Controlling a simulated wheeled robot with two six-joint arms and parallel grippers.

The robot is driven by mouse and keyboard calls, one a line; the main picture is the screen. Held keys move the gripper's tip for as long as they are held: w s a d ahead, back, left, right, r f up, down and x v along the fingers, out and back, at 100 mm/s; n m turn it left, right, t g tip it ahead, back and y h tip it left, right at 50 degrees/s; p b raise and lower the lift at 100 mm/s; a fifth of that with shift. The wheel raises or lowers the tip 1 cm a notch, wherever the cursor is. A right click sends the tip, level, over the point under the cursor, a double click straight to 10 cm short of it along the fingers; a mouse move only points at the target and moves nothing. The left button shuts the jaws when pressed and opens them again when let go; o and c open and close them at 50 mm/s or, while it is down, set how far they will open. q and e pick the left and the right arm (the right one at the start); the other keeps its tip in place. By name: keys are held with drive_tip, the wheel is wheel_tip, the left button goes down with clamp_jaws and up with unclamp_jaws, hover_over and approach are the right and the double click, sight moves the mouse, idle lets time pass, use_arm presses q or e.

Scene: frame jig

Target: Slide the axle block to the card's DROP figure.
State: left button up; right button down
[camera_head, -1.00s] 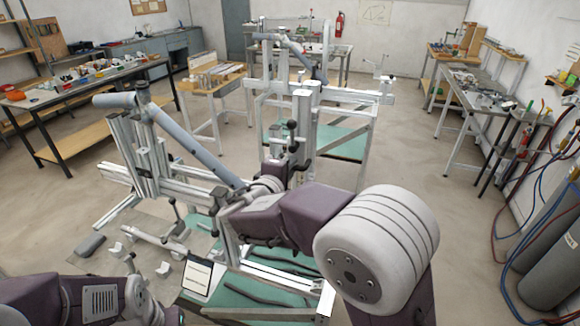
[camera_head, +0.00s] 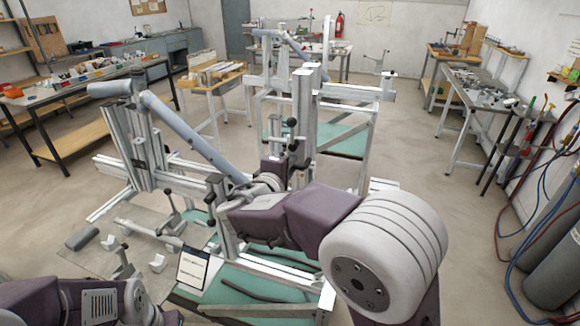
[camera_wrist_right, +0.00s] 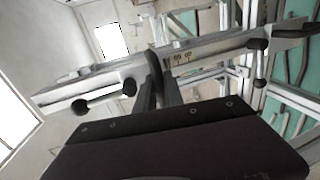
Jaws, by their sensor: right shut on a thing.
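My right gripper (camera_wrist_right: 158,92) is shut on a grey metal part with black-knobbed levers, which I take for the axle block (camera_wrist_right: 110,80). In the head view the gripper is largely hidden behind my purple wrist, by the upright post (camera_head: 302,110) in the middle of the jig. The card (camera_head: 193,268) is a white sheet with a dark edge, propped at the front of the jig. Its writing and figures are too small to read. My left arm enters at the lower left; its gripper tip (camera_head: 124,264) is small and unclear.
A blue-grey tube (camera_head: 185,130) slopes across the jig from the left post (camera_head: 145,150). Small cradles (camera_head: 157,263) stand on the plate at the front left. A second frame stand (camera_head: 345,140) is behind.

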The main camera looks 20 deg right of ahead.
drive_tip(key=c, duration=1.5)
unclamp_jaws()
drive_tip(key=shift+w, duration=0.1)
drive_tip(key=shift+o, duration=0.2)
drive_tip(key=shift+r, duration=0.1)
drive_tip(key=b+v, duration=0.2)
drive_tip(key=v, duration=0.7)
